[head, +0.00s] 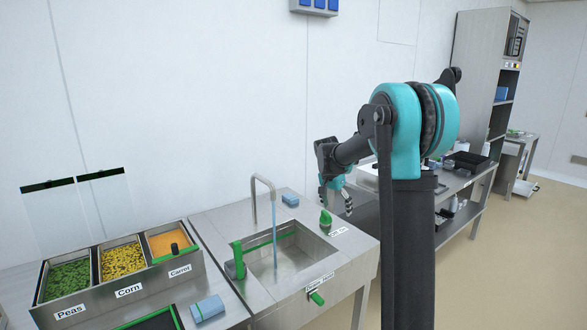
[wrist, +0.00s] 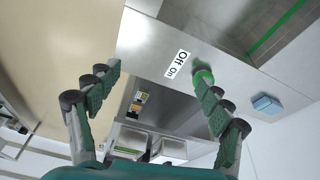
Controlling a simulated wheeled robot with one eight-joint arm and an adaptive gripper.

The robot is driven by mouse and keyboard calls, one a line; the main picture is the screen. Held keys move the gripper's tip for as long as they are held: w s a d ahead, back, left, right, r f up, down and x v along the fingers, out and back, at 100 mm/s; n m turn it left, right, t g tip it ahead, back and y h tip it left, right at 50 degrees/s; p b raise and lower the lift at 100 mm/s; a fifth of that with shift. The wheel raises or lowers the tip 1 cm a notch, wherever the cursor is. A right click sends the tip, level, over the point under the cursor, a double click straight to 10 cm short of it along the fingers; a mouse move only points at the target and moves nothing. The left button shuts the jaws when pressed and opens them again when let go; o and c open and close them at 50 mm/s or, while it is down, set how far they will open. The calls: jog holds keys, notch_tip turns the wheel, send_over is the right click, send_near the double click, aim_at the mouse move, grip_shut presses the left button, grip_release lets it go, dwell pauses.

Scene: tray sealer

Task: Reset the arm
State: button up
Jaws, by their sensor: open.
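My teal and black arm (head: 405,130) stands upright on the right of the head view and bends over toward the sink. My gripper (wrist: 160,82) shows in the wrist view with its two dark green fingers spread wide and nothing between them. In the head view my gripper (head: 345,200) hangs beyond the right side of the sink, partly hidden by the arm. A green knob (head: 326,220) sits by the On/Off label (head: 338,232) on the sink counter. In the wrist view the knob (wrist: 203,77) is close to the right finger; I cannot tell whether they touch.
Water runs from the tap (head: 262,190) into the sink (head: 285,255). Blue sponges (head: 290,200) lie on the counter. Bins of peas (head: 67,280), corn (head: 122,262) and carrot (head: 168,243) stand at left. A steel table (head: 480,170) and tall cabinet (head: 478,70) stand behind the arm.

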jog(key=s+d+f+n, duration=0.1)
jog(key=s+f+n, duration=0.2)
jog(key=s, duration=0.9)
jog(key=s+d+f+n+t+y, duration=0.1)
jog(key=s+f, duration=0.4)
jog(key=s, duration=0.7)
jog(key=s+d+f+n+y, duration=0.1)
jog(key=s+f+n, duration=0.2)
jog(key=s, duration=0.9)
jog(key=shift+s+f+n+t, duration=0.25)
jog(key=shift+f+n+t, duration=0.15)
jog(key=shift+n, duration=0.4)
